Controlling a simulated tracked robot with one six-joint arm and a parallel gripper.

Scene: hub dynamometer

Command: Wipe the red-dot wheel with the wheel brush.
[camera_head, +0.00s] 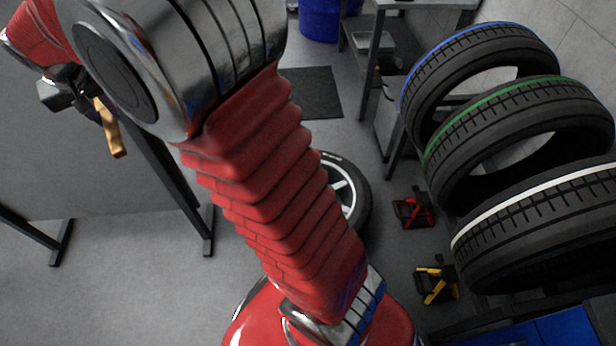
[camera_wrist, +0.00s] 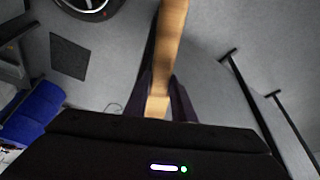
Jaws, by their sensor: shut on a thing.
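My gripper (camera_head: 88,100) is at the upper left of the head view, shut on the wooden handle (camera_head: 112,135) of the wheel brush and holding it above the floor. In the wrist view the handle (camera_wrist: 170,40) runs up out of the picture from between my gripper's fingers (camera_wrist: 163,98). The brush's bristles are not visible. A wheel with a black tyre and silver spokes (camera_head: 347,192) is partly hidden behind my arm. A wheel also shows cut off at the top of the wrist view (camera_wrist: 92,5), apart from the brush handle.
Large tyres with blue (camera_head: 480,45), green (camera_head: 520,115) and white (camera_head: 540,225) stripes stand at right. A red stand (camera_head: 413,211) and a yellow stand (camera_head: 436,284) are on the floor. A dark mat (camera_head: 318,92) and blue bin (camera_head: 320,18) lie beyond. The lower-left floor is mostly clear.

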